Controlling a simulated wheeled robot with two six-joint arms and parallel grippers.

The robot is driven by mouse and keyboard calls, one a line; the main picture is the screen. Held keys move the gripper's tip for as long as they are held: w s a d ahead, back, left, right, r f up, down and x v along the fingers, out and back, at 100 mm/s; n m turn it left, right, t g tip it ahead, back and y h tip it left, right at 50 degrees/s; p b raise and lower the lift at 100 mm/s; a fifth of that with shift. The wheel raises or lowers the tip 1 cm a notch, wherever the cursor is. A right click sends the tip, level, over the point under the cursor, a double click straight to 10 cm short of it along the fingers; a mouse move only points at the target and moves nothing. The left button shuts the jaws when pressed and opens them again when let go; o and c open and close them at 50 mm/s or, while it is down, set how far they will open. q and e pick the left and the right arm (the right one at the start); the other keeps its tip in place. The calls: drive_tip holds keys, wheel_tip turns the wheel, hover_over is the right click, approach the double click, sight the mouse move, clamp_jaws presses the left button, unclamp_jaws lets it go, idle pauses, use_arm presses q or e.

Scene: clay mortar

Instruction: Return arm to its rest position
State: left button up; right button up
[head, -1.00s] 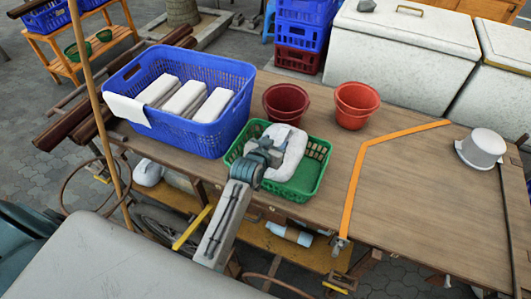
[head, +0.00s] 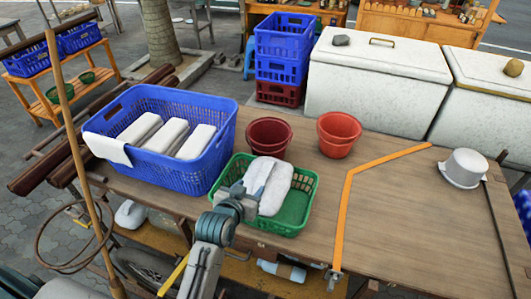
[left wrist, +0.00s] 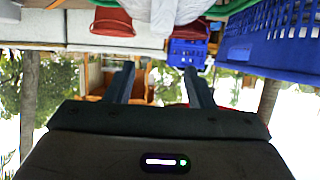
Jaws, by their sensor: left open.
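My left gripper (head: 248,189) is at the near left side of the green basket (head: 296,211), at the white block (head: 272,186) in it. It partly covers the block and the basket's near left edge; I cannot tell whether it touches either. In the left wrist view its two fingers (left wrist: 160,84) stand apart with nothing between them. The view is upside down there, with part of the white block (left wrist: 180,14) at the top edge. My right gripper is not in view.
A blue basket (head: 205,166) with white blocks stands left on the wooden table (head: 430,225). A dark red pot (head: 269,136) and a red pot (head: 338,134) stand behind the green basket. A white pot (head: 463,168) is far right. The table's right part is mostly clear.

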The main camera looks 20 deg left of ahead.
use_arm(q)
drive_tip(key=s+a+f+g+y, duration=0.1)
drive_tip(key=s+a+f+g, duration=0.15)
drive_tip(key=s, duration=0.65)
drive_tip(key=s+a+f+g, duration=0.2)
drive_tip(key=s+g, duration=0.2)
drive_tip(key=s, duration=0.6)
drive_tip(key=s+a+f+g+y, duration=0.1)
drive_tip(key=s+a+f+g, duration=0.15)
drive_tip(key=s, duration=0.65)
wheel_tip(320, 180, down, 31)
drive_tip(key=w+a+g+b, duration=0.1)
drive_tip(key=a+g+b, duration=0.1)
drive_tip(key=b, duration=0.1)
drive_tip(key=s+f+b, duration=0.1)
drive_tip(key=s+f, duration=0.8)
drive_tip(key=f, duration=0.2)
drive_tip(key=s+a+f+g+b, duration=0.1)
drive_tip(key=s+f, duration=0.8)
drive_tip(key=f, duration=0.3)
drive_tip(key=shift+s+a+f, duration=0.25)
drive_tip(key=shift+a+f, duration=0.05)
